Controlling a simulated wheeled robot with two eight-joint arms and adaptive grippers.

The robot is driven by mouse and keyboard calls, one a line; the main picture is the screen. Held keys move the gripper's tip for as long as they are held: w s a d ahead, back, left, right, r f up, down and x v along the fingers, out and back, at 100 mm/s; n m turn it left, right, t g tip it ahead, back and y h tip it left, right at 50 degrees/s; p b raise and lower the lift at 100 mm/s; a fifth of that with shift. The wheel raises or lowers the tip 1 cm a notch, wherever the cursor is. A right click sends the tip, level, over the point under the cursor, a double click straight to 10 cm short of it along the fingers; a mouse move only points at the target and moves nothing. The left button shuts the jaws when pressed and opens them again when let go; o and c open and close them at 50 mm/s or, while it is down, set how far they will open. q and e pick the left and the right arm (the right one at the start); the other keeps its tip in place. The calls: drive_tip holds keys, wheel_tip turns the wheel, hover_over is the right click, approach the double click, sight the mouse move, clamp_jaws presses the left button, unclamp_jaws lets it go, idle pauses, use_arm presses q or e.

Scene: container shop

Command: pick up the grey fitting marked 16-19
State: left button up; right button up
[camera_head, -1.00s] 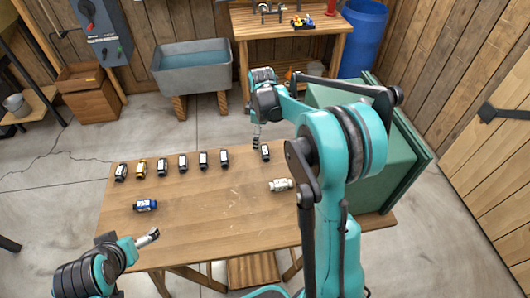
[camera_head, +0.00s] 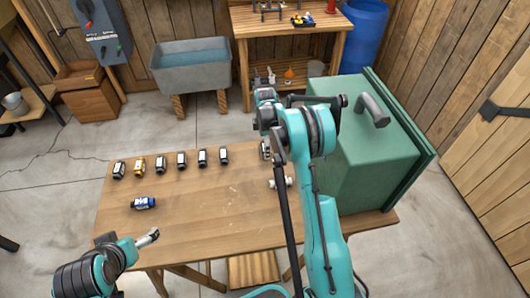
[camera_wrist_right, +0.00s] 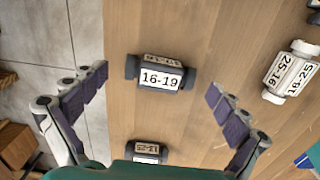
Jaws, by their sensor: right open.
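The grey fitting marked 16-19 (camera_wrist_right: 146,76) lies on the table in the right wrist view, its white label facing up. In the head view it shows partly beside my right arm (camera_head: 265,149). My right gripper (camera_wrist_right: 158,84) is open, with the fitting framed between its spread fingers. I see no contact; the height gap is hard to judge. My left gripper (camera_head: 149,239) is over the table's front left edge, far from this fitting; its finger opening is too small to judge.
Several fittings, one yellow (camera_head: 139,167), form a row on the table (camera_head: 205,215). A blue fitting (camera_head: 143,203) lies nearer. A green box (camera_head: 365,150) stands at right.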

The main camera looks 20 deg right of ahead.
drive_tip(key=shift+f, duration=0.75)
drive_tip(key=shift+r, duration=0.1)
drive_tip(key=shift+c, duration=0.6)
use_arm(q)
drive_tip(key=shift+f, duration=0.25)
use_arm(e)
drive_tip(key=c, duration=1.1)
drive_tip(key=shift+c, duration=0.2)
